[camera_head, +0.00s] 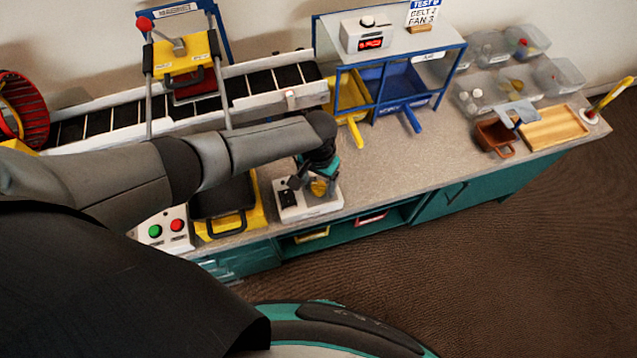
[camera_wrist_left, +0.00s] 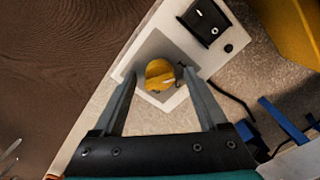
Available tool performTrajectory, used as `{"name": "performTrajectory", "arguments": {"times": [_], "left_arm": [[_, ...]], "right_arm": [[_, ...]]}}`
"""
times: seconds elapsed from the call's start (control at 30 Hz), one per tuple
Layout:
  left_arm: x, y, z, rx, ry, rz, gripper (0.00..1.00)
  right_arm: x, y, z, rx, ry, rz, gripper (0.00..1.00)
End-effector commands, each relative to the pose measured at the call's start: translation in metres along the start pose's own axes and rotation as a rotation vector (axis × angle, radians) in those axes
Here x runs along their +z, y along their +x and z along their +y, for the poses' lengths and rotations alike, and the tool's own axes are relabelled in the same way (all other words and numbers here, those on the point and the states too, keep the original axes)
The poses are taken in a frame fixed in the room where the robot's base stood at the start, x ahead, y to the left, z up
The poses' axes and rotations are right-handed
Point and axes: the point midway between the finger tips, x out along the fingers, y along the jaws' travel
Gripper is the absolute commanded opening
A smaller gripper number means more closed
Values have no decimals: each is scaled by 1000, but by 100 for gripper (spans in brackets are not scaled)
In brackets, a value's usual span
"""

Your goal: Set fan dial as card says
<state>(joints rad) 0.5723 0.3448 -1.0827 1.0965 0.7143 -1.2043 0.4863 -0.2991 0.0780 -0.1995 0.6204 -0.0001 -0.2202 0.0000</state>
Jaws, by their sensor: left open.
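The card (camera_head: 422,14) stands at the back on the shelf; its lower lines appear to read belt 2 and fan 3. A yellow round dial (camera_wrist_left: 160,74) sits on a grey plate on a white control box (camera_head: 310,208) at the table's front edge. The dial also shows partly in the head view (camera_head: 319,188). My left gripper (camera_wrist_left: 158,76) is open over the dial, with a finger on either side. I cannot tell whether the fingers touch it. The dial's setting is not readable. My right gripper is not in view.
A black switch (camera_wrist_left: 205,22) sits on the same box. A yellow bin with a black handle (camera_head: 228,232) stands to its left, and a box with green and red buttons (camera_head: 163,230) beyond. A conveyor (camera_head: 262,85) runs behind. A red fan-like wheel (camera_head: 25,108) is far left.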

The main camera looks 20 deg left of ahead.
Motion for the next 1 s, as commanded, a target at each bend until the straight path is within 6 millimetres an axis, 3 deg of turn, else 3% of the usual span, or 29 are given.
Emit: {"name": "performTrajectory", "arguments": {"times": [0.27, 0.9, 1.0], "left_arm": [[0, 1, 0, 0, 1, 0, 76], [0, 1, 0, 1, 0, 0, 4], [0, 1, 0, 1, 0, 0, 0]], "right_arm": [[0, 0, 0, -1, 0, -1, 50], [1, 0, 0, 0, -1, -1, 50], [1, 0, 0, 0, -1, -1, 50]]}}
